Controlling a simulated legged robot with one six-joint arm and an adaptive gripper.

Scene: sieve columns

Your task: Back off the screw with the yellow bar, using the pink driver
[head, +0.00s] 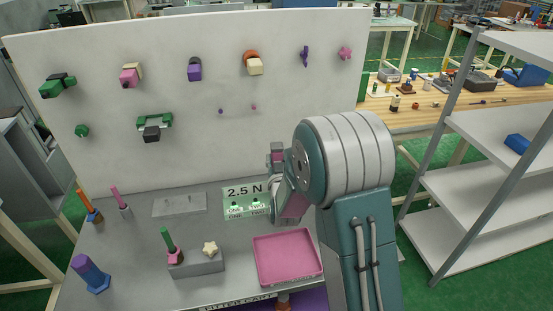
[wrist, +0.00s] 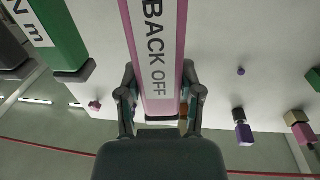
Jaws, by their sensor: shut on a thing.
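My gripper (wrist: 160,90) is shut on the pink driver, a long pink bar (wrist: 157,60) with a white face lettered "BACK OFF". In the head view my arm hides most of the gripper, and a pink part of the driver (head: 293,206) shows at the arm's left. On the white upright panel, a pink block with a pale yellow bar (head: 131,74) sits at upper left; it also shows at the right of the wrist view (wrist: 300,128). A cream block with an orange top (head: 254,66) is farther right. I cannot see the driver's tip.
The panel (head: 290,30) also bears green and purple pieces and small knobs. On the grey bench are a green "2.5 N" box (head: 246,201), a pink tray (head: 287,280), a grey block (head: 196,264) and upright handles at left. A white shelf (head: 450,190) stands at right.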

